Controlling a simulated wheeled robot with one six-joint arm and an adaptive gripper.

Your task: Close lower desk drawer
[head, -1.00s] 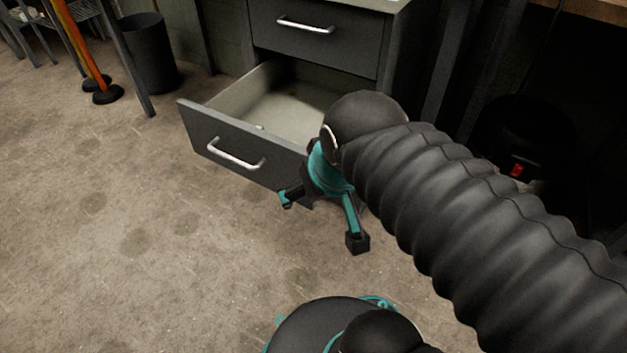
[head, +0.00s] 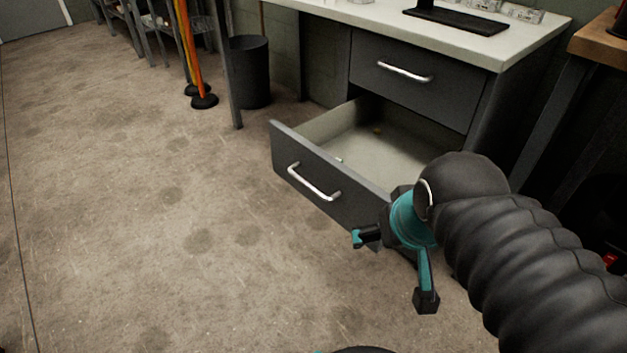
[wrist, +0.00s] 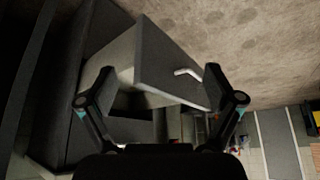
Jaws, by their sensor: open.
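The lower desk drawer (head: 318,178) is pulled well out of the grey desk, with a silver bar handle (head: 313,183) on its front. Its pale inside holds a few tiny objects too small to name. My gripper (head: 391,270) is open and empty, in front of the right end of the drawer front in the head view. I cannot tell from this view whether it touches the drawer. In the wrist view the drawer front (wrist: 165,65) and its handle (wrist: 188,72) show tilted between and beyond the open fingers (wrist: 162,85).
The upper drawer (head: 415,78) is shut below the pale desktop (head: 490,50). A black bin (head: 250,72) and orange posts (head: 196,60) stand at the back left. A wooden-topped bench (head: 600,42) is at the right. The floor (head: 150,220) to the left is clear.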

